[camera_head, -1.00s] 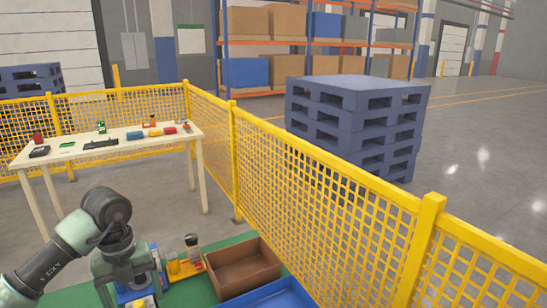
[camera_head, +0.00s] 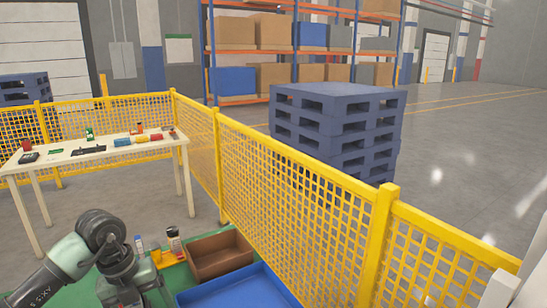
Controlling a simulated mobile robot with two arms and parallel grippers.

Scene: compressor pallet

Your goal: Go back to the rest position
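My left arm comes in from the lower left over a green work surface (camera_head: 178,277), with its wrist bent downward. The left gripper's fingertips are hidden below the bottom edge, so I cannot see whether it holds anything. A pale part of my own body shows at the lower right edge, but the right gripper is out of view.
A brown bin (camera_head: 222,256), a blue bin (camera_head: 238,290) and a yellow holder with a dark-topped bottle (camera_head: 175,243) are close by my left arm. Yellow mesh fencing (camera_head: 270,185) runs past them. Beyond are a tool table (camera_head: 98,150) and stacked blue pallets (camera_head: 340,130).

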